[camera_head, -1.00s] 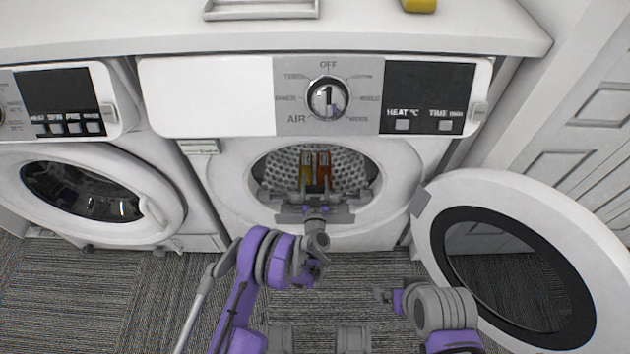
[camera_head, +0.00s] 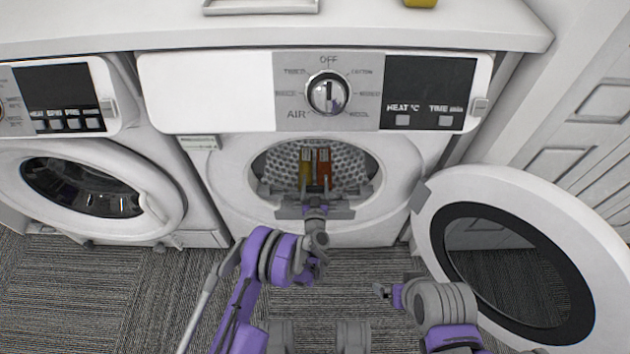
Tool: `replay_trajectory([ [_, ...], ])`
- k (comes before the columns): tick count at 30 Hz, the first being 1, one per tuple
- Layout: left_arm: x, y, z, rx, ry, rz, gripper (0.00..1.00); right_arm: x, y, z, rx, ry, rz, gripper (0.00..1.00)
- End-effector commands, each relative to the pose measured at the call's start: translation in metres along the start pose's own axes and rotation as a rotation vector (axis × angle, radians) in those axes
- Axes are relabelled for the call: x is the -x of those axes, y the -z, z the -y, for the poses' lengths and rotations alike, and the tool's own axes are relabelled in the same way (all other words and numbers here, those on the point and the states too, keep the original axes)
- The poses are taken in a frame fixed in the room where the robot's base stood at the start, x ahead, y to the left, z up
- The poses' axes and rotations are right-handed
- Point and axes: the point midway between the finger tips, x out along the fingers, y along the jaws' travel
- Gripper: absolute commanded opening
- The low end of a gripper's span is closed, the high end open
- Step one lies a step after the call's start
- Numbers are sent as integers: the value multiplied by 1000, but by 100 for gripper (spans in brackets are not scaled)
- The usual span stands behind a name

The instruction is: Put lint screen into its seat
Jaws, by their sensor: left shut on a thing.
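The open dryer (camera_head: 222,180) stands in the middle, its perforated drum (camera_head: 345,165) showing through the round opening. My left gripper (camera_head: 314,170) reaches into the opening from the front. A yellow strip and an orange-red strip stand side by side at its front end, against the drum. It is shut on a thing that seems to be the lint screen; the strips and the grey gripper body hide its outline. The seat cannot be made out behind the gripper. My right gripper (camera_head: 384,292) is low, in front of the dryer, small and seen partly; its jaws are unclear.
The dryer's round door (camera_head: 455,190) hangs open at the right, close to my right arm. A washer (camera_head: 95,160) with a shut door stands at the left. A white counter (camera_head: 370,30) runs above. The carpet (camera_head: 75,290) is clear at the front left.

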Motion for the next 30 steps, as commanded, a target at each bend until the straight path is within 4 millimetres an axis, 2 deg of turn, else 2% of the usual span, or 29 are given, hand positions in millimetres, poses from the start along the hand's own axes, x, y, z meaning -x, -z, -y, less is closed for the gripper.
replay_trajectory([
  [30, 0, -26, 0, 0, 0, 0, 0, 0, 0, 0, 0, 0, 0, 100],
])
